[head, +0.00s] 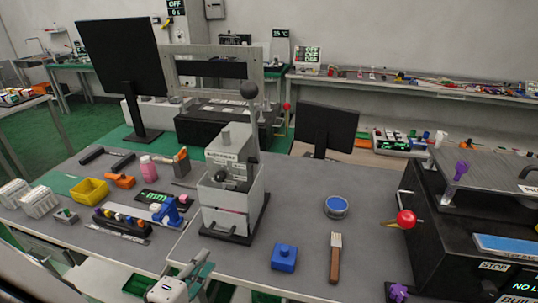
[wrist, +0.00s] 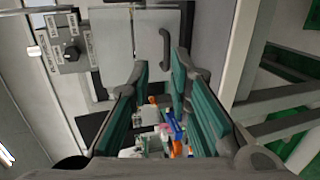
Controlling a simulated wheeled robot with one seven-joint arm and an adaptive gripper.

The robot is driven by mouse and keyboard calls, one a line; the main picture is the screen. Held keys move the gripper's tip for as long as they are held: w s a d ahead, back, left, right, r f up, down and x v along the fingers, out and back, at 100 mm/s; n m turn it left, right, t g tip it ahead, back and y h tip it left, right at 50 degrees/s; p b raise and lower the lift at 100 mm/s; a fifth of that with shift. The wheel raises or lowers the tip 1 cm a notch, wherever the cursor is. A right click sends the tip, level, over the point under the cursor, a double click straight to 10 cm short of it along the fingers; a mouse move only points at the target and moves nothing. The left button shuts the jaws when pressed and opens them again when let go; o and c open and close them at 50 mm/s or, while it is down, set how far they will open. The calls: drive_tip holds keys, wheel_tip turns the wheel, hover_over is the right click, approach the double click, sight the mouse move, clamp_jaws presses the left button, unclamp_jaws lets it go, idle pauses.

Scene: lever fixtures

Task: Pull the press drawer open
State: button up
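The press (head: 231,170) is a light grey box with a dark knob and a lever with a black ball, on a dark base on the grey table. Its drawer (head: 224,221) is the low white front panel, and it looks shut. The drawer also fills the top middle of the wrist view (wrist: 150,28), with its dark curved handle (wrist: 165,48). My gripper (head: 203,264) is low in front of the drawer. In the wrist view its green-padded fingers (wrist: 162,66) are apart, with the handle beyond and between their tips. I cannot tell whether they touch it.
A blue block (head: 284,257), a brush (head: 335,257) and a round blue tin (head: 336,207) lie right of the press. A blue clamp (head: 170,212) and a yellow bin (head: 90,191) stand left. A black machine (head: 437,238) stands far right.

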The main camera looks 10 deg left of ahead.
sight(219, 233)
drive_tip(key=shift+n+y, duration=0.3)
drive_tip(key=shift+y, duration=0.3)
drive_tip(key=x, duration=0.8)
drive_tip(key=a+p+x, duration=0.1)
drive_tip(key=x, duration=0.3)
drive_tip(key=shift+w+f, duration=0.3)
drive_tip(key=shift+f, duration=0.2)
drive_tip(key=shift+c, duration=0.3)
clamp_jaws()
drive_tip(key=shift+s+a, duration=0.1)
